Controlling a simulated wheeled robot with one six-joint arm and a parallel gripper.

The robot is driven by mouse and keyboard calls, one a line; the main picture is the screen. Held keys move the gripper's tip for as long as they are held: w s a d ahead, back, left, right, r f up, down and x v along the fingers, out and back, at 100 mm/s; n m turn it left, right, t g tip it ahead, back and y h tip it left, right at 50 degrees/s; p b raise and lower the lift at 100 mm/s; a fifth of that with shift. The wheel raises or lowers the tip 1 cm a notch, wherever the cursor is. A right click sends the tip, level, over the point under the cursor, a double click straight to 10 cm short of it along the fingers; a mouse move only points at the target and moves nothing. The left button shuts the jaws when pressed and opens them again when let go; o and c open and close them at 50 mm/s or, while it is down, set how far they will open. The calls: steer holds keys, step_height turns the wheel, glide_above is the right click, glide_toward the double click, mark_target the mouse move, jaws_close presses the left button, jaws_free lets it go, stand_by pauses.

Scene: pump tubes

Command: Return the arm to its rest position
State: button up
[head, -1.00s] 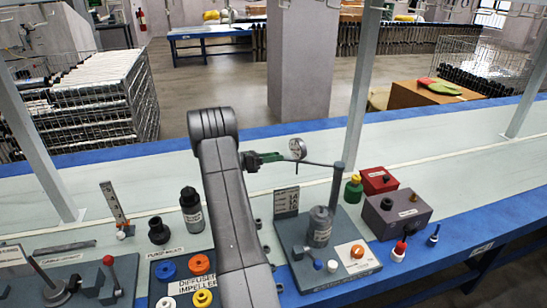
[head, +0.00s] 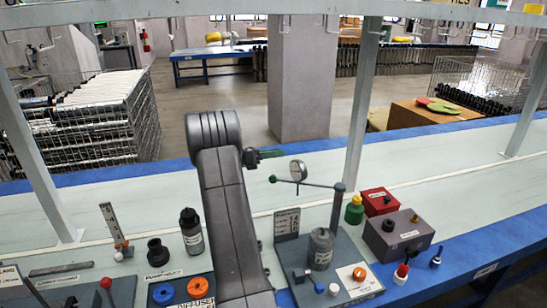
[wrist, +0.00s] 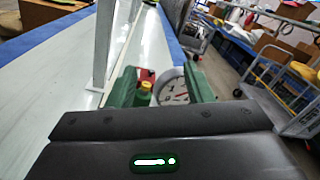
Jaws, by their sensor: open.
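My gripper (head: 276,154), with green fingers, is raised above the bench at the end of my grey arm (head: 232,220). In the wrist view its two fingers (wrist: 160,76) stand apart with nothing held between them. The lever runs to a post on the grey pump fixture (head: 345,295).
A green bottle with a yellow cap (head: 354,210), a red box (head: 379,201) and a dark grey box (head: 398,234) stand right of the fixture. A light upright post (head: 362,110) rises behind the fixture.

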mark_target(273, 179)
steer(key=shift+f, duration=0.1)
step_height(273, 179, down, 10)
steer(key=shift+r, duration=0.1)
steer(key=shift+s+a, duration=0.1)
steer(key=shift+s+t, duration=0.25)
steer(key=shift+t, duration=0.05)
stand_by(0.4)
